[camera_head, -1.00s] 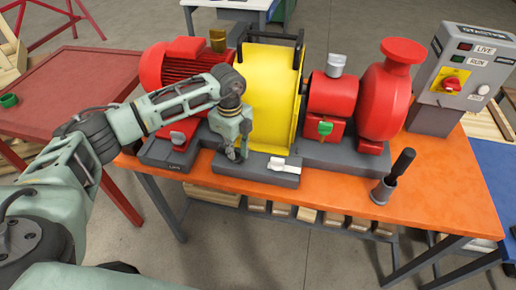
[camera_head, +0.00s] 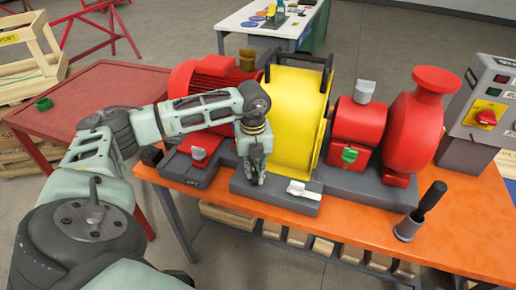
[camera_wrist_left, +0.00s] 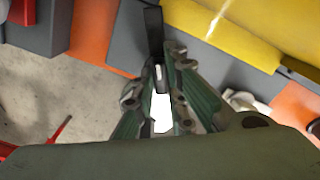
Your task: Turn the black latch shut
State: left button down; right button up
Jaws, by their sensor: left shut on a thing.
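The black latch (camera_wrist_left: 153,32) shows in the left wrist view as a dark bar that reaches up past my fingertips. My left gripper (camera_wrist_left: 160,68) is shut on it, with a finger on each side. In the head view my left gripper (camera_head: 254,178) points down at the left end of a low grey block (camera_head: 275,197) in front of the yellow guard (camera_head: 297,118), and it hides the latch there. A white latch (camera_head: 303,190) lies on the right part of the same block, apart from the gripper. My right gripper is not in view.
A red motor (camera_head: 205,78) stands behind my arm, and a red pump (camera_head: 412,130) stands to the right. A black-handled tool in a grey cup (camera_head: 408,229) stands at the orange bench's (camera_head: 360,222) front right. A control box (camera_head: 485,110) is at far right.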

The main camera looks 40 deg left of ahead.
aim_at(255, 171)
pick_arm(q)
jog(key=shift+w+r, duration=0.1)
dwell(0.3)
jog(key=c, duration=1.8)
grip_release()
jog(key=shift+o, duration=0.2)
notch_tip(255, 171, up, 12)
